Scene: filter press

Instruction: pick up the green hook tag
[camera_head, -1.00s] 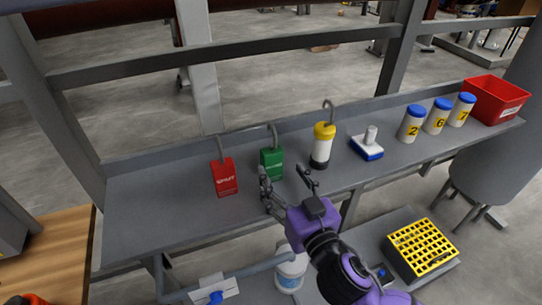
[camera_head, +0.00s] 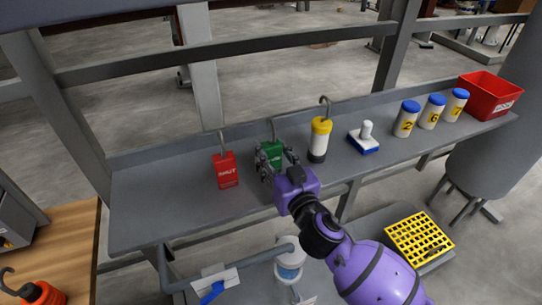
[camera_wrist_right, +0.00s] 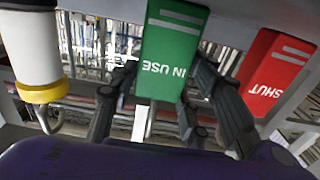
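The green hook tag (camera_head: 273,147) stands on the grey shelf with its hook upward, between a red tag and a yellow-topped container. In the right wrist view the green tag (camera_wrist_right: 172,50) reads "IN USE" upside down. My right gripper (camera_head: 277,158) is at the tag, with its fingers spread to either side. In the right wrist view the fingers of my right gripper (camera_wrist_right: 164,72) flank the tag; a gap shows on the left side, and contact on the right is unclear. In the head view the fingers hide part of the tag. My left gripper is not in view.
A red "SHUT" tag (camera_head: 226,170) stands close to the left. The yellow-topped hooked container (camera_head: 319,140) is close to the right. A white-and-blue item (camera_head: 364,138), numbered jars (camera_head: 405,119) and a red bin (camera_head: 489,96) are farther right. The left shelf (camera_head: 150,205) is clear.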

